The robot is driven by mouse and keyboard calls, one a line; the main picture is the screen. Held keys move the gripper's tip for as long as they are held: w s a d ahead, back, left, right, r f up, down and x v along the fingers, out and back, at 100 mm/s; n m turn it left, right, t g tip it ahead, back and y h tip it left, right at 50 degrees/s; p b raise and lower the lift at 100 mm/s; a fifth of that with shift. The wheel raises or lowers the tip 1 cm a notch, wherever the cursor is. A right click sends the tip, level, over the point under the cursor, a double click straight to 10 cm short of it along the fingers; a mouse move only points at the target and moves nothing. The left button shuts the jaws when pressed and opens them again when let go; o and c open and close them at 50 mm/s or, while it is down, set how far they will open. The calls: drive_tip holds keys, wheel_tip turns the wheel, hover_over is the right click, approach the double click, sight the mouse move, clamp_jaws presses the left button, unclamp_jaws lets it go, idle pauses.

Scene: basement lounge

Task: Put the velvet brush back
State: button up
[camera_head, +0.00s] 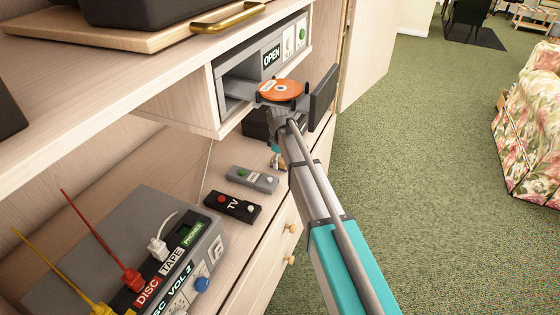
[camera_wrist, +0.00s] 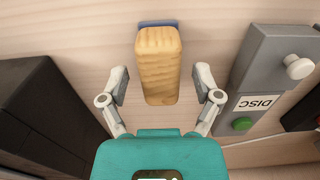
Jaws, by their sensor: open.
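The velvet brush (camera_wrist: 158,62) is a tan, ridged block with a strip of blue at its far end, lying on the pale wood shelf in the wrist view. My gripper (camera_wrist: 162,84) is open, with one finger on each side of the brush and a gap to both. The near end of the brush lies between the fingers, just beyond the teal gripper body. In the head view, my arm and the upper unit largely hide the gripper and the brush.
A grey DISC remote (camera_wrist: 262,85) lies right of the brush; a black box (camera_wrist: 40,110) stands left. In the head view, a TV remote (camera_head: 232,206) lies near the player with cables (camera_head: 150,260). An orange disc (camera_head: 281,90) sits by the open upper unit (camera_head: 262,57).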

sight(280, 159)
wheel_tip(280, 159, up, 12)
drive_tip(key=p, duration=1.1)
drive_tip(key=shift+f, duration=0.15)
idle(0.6)
drive_tip(key=s+d+m, duration=1.4)
drive_tip(key=s+d, duration=0.9)
drive_tip(key=s, duration=0.3)
drive_tip(key=shift+d, duration=0.15)
